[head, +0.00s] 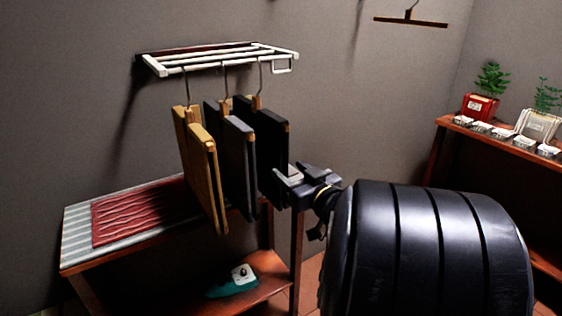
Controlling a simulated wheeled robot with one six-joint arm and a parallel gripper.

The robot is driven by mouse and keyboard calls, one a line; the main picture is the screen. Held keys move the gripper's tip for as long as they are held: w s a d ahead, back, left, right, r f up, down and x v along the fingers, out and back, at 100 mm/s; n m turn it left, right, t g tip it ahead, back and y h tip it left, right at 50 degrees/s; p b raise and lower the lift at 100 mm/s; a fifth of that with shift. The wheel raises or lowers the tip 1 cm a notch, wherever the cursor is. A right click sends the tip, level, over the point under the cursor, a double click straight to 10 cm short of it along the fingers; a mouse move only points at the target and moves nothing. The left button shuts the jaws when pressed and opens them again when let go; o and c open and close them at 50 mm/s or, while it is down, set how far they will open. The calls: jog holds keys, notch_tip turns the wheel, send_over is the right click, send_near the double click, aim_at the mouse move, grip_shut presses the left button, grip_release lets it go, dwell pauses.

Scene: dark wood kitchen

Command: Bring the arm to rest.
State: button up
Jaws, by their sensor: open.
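My gripper (286,178) is open and stands just right of the dark garment (272,150) on the rightmost hanger. Its fingertips appear close to the lower part of that garment; I cannot tell if they touch it. My arm reaches in from the lower right, and its large black link covers part of the view. A dark grey garment (240,165) and a tan garment (205,175) hang to the left of it. All three hang on hooks from a white wall rack (215,60).
Below the garments is a wooden table (160,236) with a striped cloth (80,232) and a red folded cloth (140,212). A teal iron (233,281) lies on its lower shelf. At right, a shelf (500,145) holds plants (480,105) and small containers (505,133). Another hanger (411,20) is at top right.

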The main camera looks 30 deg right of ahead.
jog(key=shift+s, duration=1.75)
jog(key=shift+w, duration=0.15)
